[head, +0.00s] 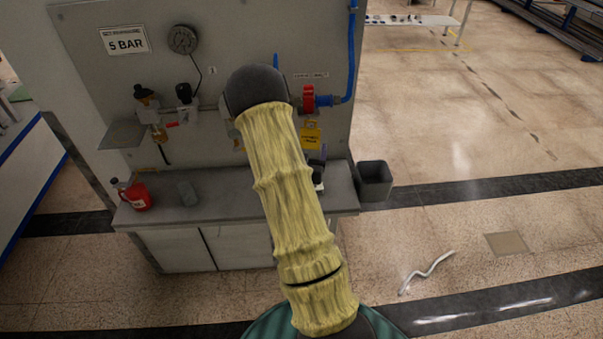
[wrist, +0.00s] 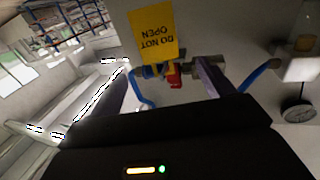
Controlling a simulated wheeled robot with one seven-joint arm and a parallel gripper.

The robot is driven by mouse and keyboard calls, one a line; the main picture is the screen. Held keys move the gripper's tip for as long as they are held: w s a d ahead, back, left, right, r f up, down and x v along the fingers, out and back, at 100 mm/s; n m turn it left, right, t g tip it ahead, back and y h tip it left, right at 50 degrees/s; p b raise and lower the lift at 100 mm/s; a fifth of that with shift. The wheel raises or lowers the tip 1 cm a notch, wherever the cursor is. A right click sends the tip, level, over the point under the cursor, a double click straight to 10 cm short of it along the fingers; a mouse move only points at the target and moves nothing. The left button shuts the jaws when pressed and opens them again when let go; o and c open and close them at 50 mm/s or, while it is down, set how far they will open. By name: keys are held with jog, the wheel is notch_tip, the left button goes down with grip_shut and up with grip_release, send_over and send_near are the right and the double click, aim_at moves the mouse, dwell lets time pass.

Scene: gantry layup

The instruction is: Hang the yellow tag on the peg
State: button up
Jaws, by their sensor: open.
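The yellow tag (head: 311,136) hangs flat near the panel, just below the red valve handle (head: 308,99). In the wrist view the tag (wrist: 153,33) reads "DO NOT OPEN" upside down, and its edge meets the valve fittings. The red handle (wrist: 175,80) shows there between my fingers. My gripper (wrist: 163,72) is open, one finger either side of the valve area, with nothing visibly held. In the head view my arm hides most of the gripper. I cannot make out the peg or how the tag is held up.
The grey panel (head: 90,75) carries a gauge (head: 183,40), pipe fittings and a blue hose (head: 352,50). A bench (head: 225,203) below holds a red bottle (head: 137,196) and a grey block (head: 187,193). A dark bin (head: 374,181) stands right.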

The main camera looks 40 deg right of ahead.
jog(key=p+v, duration=0.1)
jog(key=v, duration=0.3)
jog(key=shift+s+a+r, duration=0.2)
jog(key=shift+s+a, duration=0.1)
jog(key=p+v, duration=0.2)
jog(key=p, duration=0.3)
jog(key=shift+s+a+f+p, duration=0.1)
jog(key=shift+f+p, duration=0.05)
jog(key=shift+p, duration=0.15)
dwell(0.3)
